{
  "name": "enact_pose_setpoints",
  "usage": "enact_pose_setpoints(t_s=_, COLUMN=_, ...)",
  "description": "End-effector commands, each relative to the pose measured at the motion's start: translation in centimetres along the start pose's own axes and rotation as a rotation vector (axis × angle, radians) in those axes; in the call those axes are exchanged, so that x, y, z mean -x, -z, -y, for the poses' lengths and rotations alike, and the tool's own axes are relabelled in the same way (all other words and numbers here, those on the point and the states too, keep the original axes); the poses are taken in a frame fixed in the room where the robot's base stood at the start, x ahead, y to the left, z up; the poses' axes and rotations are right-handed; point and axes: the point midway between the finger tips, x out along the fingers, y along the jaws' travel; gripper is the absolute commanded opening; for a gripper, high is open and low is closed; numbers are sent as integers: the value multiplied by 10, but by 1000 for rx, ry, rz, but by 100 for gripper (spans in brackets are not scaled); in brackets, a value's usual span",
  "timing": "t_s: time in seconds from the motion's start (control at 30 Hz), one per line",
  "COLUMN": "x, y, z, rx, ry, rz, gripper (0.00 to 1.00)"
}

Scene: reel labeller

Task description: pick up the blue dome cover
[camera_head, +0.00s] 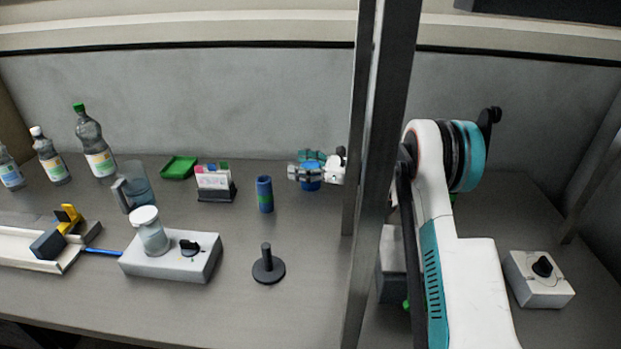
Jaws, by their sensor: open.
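A small blue object (311,186), which looks like the dome cover, stands on the grey bench towards the back, left of the dark upright post. My gripper (306,168) reaches in from the right behind the post and is open around or just over this blue object. The fingers hide part of it, and I cannot tell whether they touch it. Blue also shows between and above the fingers.
My arm and the dark upright post (379,170) block the middle right. A blue cylinder (264,194), a card holder (216,190) and a dark spindle stand (268,268) are left of the gripper.

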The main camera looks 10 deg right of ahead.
Motion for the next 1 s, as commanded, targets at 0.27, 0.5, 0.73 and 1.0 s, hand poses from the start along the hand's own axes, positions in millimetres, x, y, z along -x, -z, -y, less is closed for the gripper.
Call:
enact_pose_setpoints(t_s=0.27, x=-2, y=-1, z=0, rx=0, ry=0, rz=0, gripper=64)
enact_pose_setpoints(t_s=0.5, x=-1, y=-1, z=0, rx=0, ry=0, rz=0, gripper=32)
enact_pose_setpoints(t_s=0.73, x=-1, y=-1, z=0, rx=0, ry=0, rz=0, gripper=29)
enact_pose_setpoints(t_s=1.0, x=-1, y=-1, z=0, rx=0, ry=0, rz=0, gripper=26)
